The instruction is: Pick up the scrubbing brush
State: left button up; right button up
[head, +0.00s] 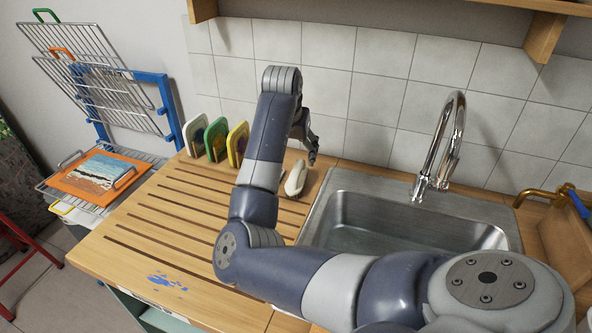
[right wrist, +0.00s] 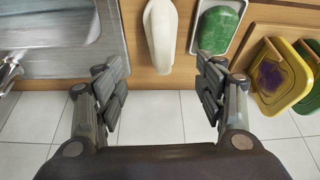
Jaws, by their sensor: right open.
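The scrubbing brush appears to be the long white object (head: 296,178) lying on the wooden counter just left of the sink; its bristles cannot be seen. It also shows in the right wrist view (right wrist: 161,38), top centre. My right gripper (head: 308,145) is above the back of the counter, near the brush and partly hidden by my arm. In the right wrist view its two fingers (right wrist: 163,90) are spread wide with nothing between them. The brush lies beyond the fingertips, roughly centred on the gap and apart from them. My left gripper is not in view.
A green sponge in a pale dish (right wrist: 217,28) lies close beside the brush. Upright yellow (head: 238,144), green (head: 216,139) and white (head: 194,135) pieces stand along the wall. The steel sink (head: 400,222) and faucet (head: 440,150) are to the right. The grooved counter (head: 180,215) is largely clear.

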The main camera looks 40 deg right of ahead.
aim_at(297, 168)
jog(key=x, duration=0.3)
jog(key=shift+s+d+f, duration=0.1)
jog(key=shift+f, duration=0.25)
jog(key=shift+d+f+p, duration=0.25)
jog(key=shift+f+p, duration=0.05)
jog(key=shift+f, duration=0.3)
jog(key=x, duration=0.2)
jog(key=p+x, duration=0.1)
jog(key=x, duration=0.1)
jog(key=shift+w+f, duration=0.2)
jog(key=shift+w, duration=0.25)
jog(key=shift+f, duration=0.25)
jog(key=shift+w, duration=0.1)
jog(key=shift+c, duration=0.6)
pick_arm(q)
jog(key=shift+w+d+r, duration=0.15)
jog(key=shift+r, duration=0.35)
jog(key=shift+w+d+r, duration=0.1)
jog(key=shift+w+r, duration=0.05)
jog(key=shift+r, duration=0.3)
pick_arm(e)
jog(key=c, duration=1.1)
